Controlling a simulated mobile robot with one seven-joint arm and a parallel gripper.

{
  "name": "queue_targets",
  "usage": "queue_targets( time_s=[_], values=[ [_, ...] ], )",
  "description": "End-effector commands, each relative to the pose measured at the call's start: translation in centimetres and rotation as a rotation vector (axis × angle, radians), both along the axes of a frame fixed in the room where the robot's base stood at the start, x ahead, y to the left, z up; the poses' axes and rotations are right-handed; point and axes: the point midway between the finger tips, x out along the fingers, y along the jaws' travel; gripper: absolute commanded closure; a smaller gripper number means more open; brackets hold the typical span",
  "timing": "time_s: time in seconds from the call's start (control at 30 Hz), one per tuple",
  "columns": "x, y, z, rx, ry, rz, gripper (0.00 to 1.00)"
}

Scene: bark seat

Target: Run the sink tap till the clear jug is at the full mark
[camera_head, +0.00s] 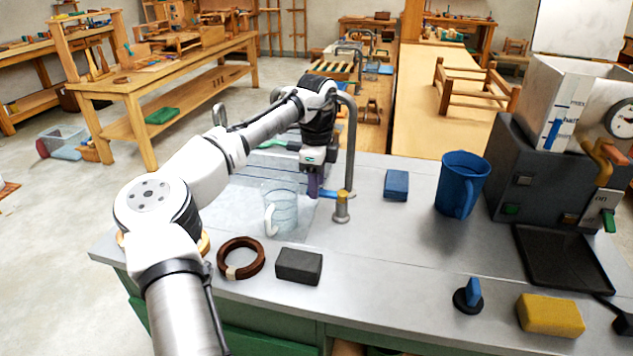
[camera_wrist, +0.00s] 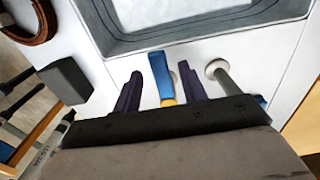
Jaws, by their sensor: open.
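The clear jug (camera_head: 281,212), with a pale handle, stands in the sink (camera_head: 245,200) under the tap area. Faint lines cross its wall; I cannot tell its water level or read a full mark. My gripper (camera_head: 316,190) points down at the lever. In the wrist view my gripper (camera_wrist: 160,85) is open, its dark purple fingers on either side of the blue lever (camera_wrist: 160,72), with a gap visible each side. No stream of water shows.
On the counter, a brown ring (camera_head: 240,258) and a dark block (camera_head: 299,266) lie in front of the sink. A blue block (camera_head: 396,184), a blue jug (camera_head: 462,183), a grey machine (camera_head: 540,170) and a yellow sponge (camera_head: 550,315) are to the right. The counter's middle is clear.

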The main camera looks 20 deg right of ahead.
Motion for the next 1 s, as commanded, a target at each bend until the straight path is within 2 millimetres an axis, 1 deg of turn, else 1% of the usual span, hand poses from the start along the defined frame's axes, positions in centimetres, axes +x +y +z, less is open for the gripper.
queue_targets(
  time_s=[0.13, 0.37, 0.47, 0.7, 1.0],
  values=[
    [-0.03, 0.01, -0.69, 0.000, 0.000, 0.000, 0.58],
    [-0.03, -0.01, -0.76, -0.001, 0.001, 0.000, 0.58],
    [-0.03, -0.01, -0.75, 0.000, 0.000, 0.000, 0.69],
    [-0.03, -0.02, -0.73, 0.000, 0.000, 0.000, 1.00],
    [-0.11, -0.23, -0.67, -0.001, 0.001, 0.002, 1.00]
  ],
)
